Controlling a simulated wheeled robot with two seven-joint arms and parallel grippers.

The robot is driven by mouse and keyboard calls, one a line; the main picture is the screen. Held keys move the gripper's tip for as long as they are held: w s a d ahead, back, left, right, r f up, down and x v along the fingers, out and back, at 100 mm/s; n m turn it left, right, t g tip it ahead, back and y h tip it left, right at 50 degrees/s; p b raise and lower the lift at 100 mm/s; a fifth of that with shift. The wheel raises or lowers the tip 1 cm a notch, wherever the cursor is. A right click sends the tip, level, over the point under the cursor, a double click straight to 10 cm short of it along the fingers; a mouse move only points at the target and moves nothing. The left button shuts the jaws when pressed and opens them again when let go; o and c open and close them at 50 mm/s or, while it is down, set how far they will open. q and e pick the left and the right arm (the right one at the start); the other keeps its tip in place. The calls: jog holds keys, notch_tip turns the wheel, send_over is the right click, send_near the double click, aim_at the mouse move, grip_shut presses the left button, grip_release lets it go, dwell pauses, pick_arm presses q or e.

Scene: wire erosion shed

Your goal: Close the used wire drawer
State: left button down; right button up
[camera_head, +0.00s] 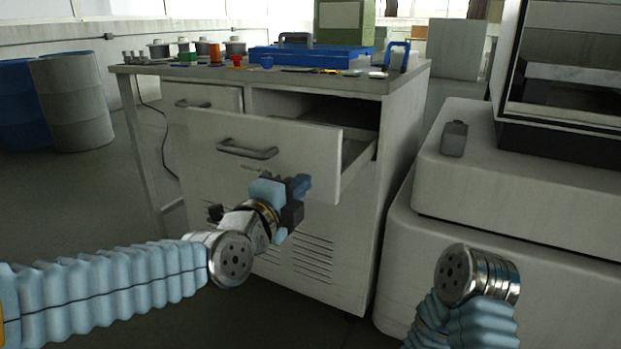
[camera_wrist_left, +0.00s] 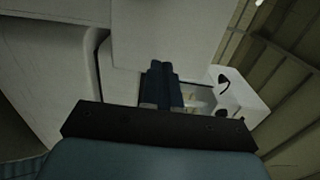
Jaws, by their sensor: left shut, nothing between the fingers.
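The used wire drawer (camera_head: 225,137) stands pulled out of the grey cabinet (camera_head: 398,130). Its front has a dark bar handle (camera_head: 248,150), and a dark opening shows behind it. My left gripper (camera_head: 300,186) is in front of the lower right part of the drawer front, with its fingers closed and empty. In the left wrist view the closed blue fingers (camera_wrist_left: 160,85) point toward a pale panel. I cannot tell whether they touch it. My right arm shows at the lower right of the head view, but its gripper is out of the picture.
A second drawer (camera_head: 205,97) at the upper left of the cabinet looks slightly out. The benchtop (camera_head: 150,70) holds spools, small coloured parts and a blue tray (camera_head: 310,57). A large pale machine (camera_head: 540,175) stands close on the right. Barrels (camera_head: 70,105) stand far left.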

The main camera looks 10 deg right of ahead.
aim_at(318, 170)
pick_arm(q)
jog(key=shift+x, duration=2.25)
jog(key=shift+w, duration=0.1)
